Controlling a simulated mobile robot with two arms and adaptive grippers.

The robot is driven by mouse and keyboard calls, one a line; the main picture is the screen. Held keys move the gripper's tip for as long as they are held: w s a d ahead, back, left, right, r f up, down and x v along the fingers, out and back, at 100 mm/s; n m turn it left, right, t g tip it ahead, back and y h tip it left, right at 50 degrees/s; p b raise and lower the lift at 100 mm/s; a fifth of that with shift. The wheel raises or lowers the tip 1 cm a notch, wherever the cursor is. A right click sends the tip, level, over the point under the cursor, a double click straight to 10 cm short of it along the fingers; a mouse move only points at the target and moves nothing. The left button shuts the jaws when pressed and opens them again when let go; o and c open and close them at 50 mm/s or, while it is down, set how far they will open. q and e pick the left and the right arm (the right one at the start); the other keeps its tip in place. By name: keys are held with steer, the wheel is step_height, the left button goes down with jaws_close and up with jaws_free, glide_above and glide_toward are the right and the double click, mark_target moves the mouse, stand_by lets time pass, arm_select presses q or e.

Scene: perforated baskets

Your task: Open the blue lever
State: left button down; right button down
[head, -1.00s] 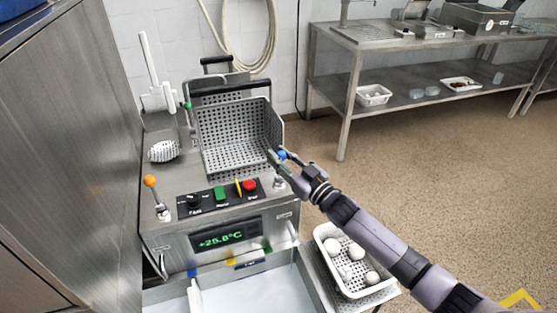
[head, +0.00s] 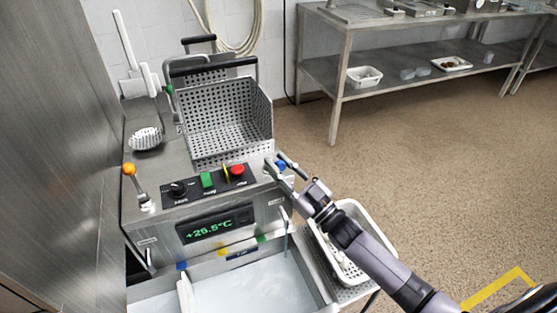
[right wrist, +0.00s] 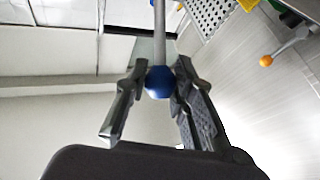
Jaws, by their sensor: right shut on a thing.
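The blue lever's ball knob (head: 281,167) is at the right front corner of the steel machine in the head view. In the right wrist view the blue knob (right wrist: 159,81) sits between the two fingers, with its grey rod running up out of the picture. My right gripper (head: 280,166) is shut on the knob; in the wrist view the fingers (right wrist: 158,85) stand on either side of it. The lever's lower end is partly hidden by the gripper in the head view. My left gripper is not in view.
An orange-knobbed lever (head: 129,169) stands at the panel's left. A perforated basket (head: 225,118) is behind the panel with green and red buttons (head: 237,170). A white tray (head: 375,235) lies under my right arm.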

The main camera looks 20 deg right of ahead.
steer(key=shift+s+a+f, duration=0.3)
steer(key=shift+a+f, duration=0.05)
steer(key=shift+f, duration=0.45)
steer(key=c, duration=1.8)
jaws_free()
steer(key=o, duration=0.5)
steer(key=shift+r, duration=0.2)
steer(key=shift+c, duration=0.2)
steer(key=shift+r, duration=0.1)
steer(key=shift+d, duration=0.1)
steer(key=v, duration=1.2)
steer(key=shift+s, duration=0.25)
